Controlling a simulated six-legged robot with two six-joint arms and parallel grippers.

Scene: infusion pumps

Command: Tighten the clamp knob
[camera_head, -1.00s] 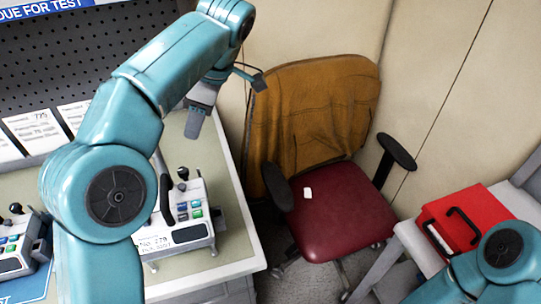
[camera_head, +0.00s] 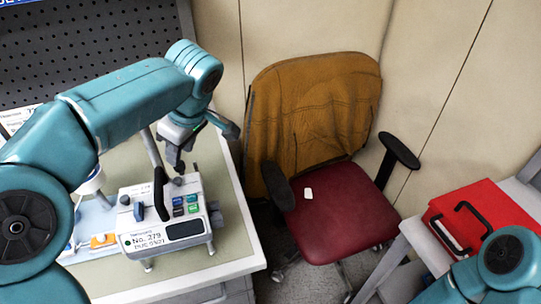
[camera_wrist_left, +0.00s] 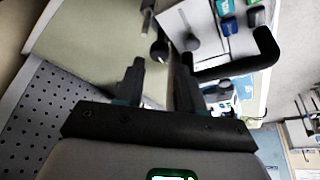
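The infusion pump (camera_head: 150,240), pale with a black handle (camera_head: 160,195) and coloured keys, stands on the bench. A round black knob (camera_wrist_left: 160,50) shows beside the pump (camera_wrist_left: 203,40) in the left wrist view; I take it to be the clamp knob. My left gripper (camera_head: 180,165) points down at the back of the pump. In the wrist view its two dark fingers (camera_wrist_left: 162,64) are apart, with the knob between or just beyond their tips; I cannot tell contact. In the head view the gripper largely hides this knob. My right gripper is out of view.
A pole rises behind the pump. An orange item (camera_head: 103,240) and a white bottle lie left of it, partly behind my arm. A pegboard (camera_head: 90,45) backs the bench. A red chair (camera_head: 345,210) and a red case (camera_head: 485,215) stand right. The bench's right edge is clear.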

